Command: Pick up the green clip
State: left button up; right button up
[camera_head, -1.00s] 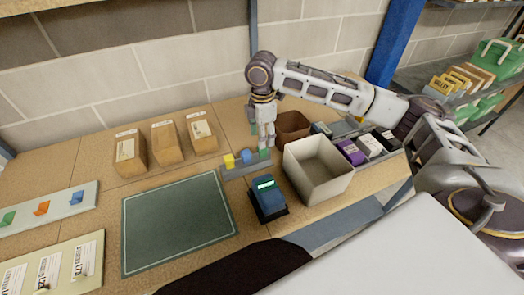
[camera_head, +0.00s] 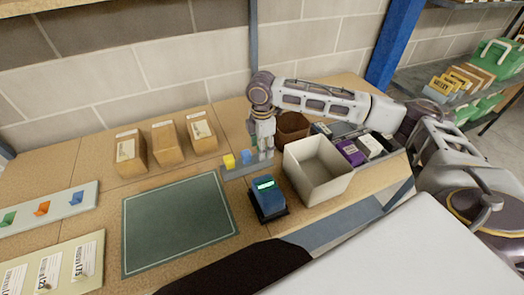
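My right gripper (camera_head: 265,153) points down at the right end of a small grey rail (camera_head: 234,172). A yellow clip (camera_head: 229,161) and a blue clip (camera_head: 246,157) stand on the rail, just left of the gripper. The green clip's place at the rail's right end is covered by my fingers, so I cannot make it out clearly. Whether the fingers are closed on it cannot be told. My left gripper is not in view.
A blue device with a lit display (camera_head: 268,196) stands in front of the rail. An open beige bin (camera_head: 318,170) and a brown bin (camera_head: 292,127) are to the right. A dark green mat (camera_head: 178,222) lies left; paper bags (camera_head: 166,144) stand behind.

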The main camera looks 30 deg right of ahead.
jog(key=shift+f, duration=0.45)
jog(key=c, duration=0.8)
